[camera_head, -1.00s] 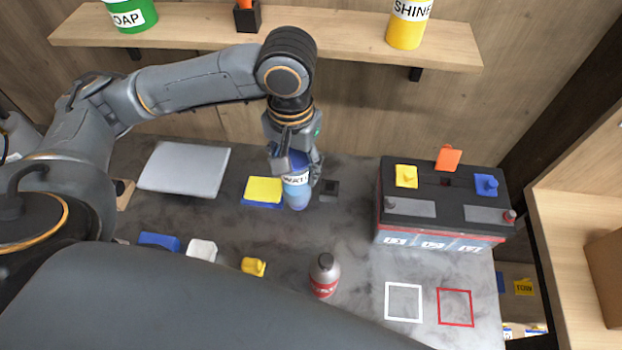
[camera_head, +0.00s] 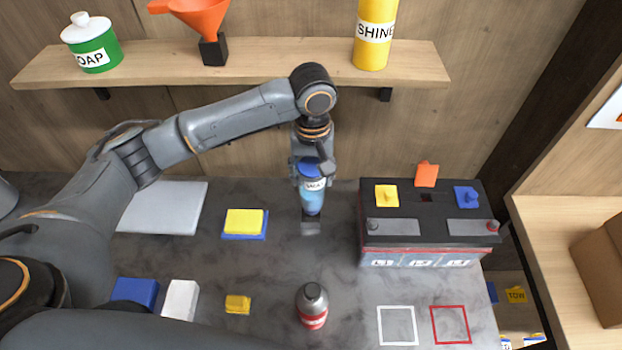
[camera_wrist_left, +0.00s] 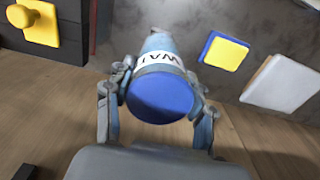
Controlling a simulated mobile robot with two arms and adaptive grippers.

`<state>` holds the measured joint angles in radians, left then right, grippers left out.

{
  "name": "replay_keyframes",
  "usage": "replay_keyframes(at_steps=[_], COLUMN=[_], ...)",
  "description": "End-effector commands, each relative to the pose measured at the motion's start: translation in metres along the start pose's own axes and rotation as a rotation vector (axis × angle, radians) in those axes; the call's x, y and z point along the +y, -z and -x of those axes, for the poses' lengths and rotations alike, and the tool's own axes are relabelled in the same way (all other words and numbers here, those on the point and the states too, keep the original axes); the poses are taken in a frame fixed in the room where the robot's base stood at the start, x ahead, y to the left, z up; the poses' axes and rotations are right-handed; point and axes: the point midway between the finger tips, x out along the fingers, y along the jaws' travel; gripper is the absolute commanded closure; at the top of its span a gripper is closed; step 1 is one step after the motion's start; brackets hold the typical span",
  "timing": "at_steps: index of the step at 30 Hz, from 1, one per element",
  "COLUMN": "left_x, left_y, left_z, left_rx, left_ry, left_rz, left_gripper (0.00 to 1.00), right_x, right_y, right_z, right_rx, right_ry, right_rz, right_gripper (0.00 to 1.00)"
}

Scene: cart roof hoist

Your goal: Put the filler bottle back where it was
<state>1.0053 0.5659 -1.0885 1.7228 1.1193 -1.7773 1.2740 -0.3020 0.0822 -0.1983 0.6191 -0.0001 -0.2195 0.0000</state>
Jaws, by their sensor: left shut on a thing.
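The filler bottle (camera_head: 312,199) is light blue with a blue cap and a white label with dark letters, partly covered. My left gripper (camera_head: 313,175) is shut on it near the top and holds it upright. In the left wrist view the bottle (camera_wrist_left: 159,62) sits between the two fingers of the left gripper (camera_wrist_left: 160,95), cap toward the camera. In the head view the bottle's lower end overlaps a small dark square block (camera_head: 311,228) on the counter. I cannot tell whether it touches it. My right gripper is not in view.
A black battery (camera_head: 425,228) with coloured caps stands to the right. A yellow-and-blue sponge (camera_head: 244,222) lies to the left. A grey-and-red bottle (camera_head: 312,308) stands in front. A shelf (camera_head: 275,66) runs behind. White (camera_head: 397,325) and red (camera_head: 450,324) squares mark the counter.

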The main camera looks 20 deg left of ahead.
Motion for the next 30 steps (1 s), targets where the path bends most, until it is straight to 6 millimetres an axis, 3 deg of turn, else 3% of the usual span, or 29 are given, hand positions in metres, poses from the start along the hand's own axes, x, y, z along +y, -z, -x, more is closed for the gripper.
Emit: replay_keyframes(at_steps=[9, 15, 30], left_x=[-0.003, -0.003, -0.002], left_y=[0.022, 0.020, 0.020], left_z=[-0.027, -0.051, -0.061], left_rx=[0.000, 0.001, 0.001], left_ry=[0.001, 0.000, -0.001], left_rz=[0.001, -0.002, -0.001], left_gripper=[0.92, 0.92, 0.92], right_x=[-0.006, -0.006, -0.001], right_y=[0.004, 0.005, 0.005], right_z=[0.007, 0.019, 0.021], right_rx=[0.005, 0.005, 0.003], right_ry=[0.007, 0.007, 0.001], right_rz=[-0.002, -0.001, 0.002], right_gripper=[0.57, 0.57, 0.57])
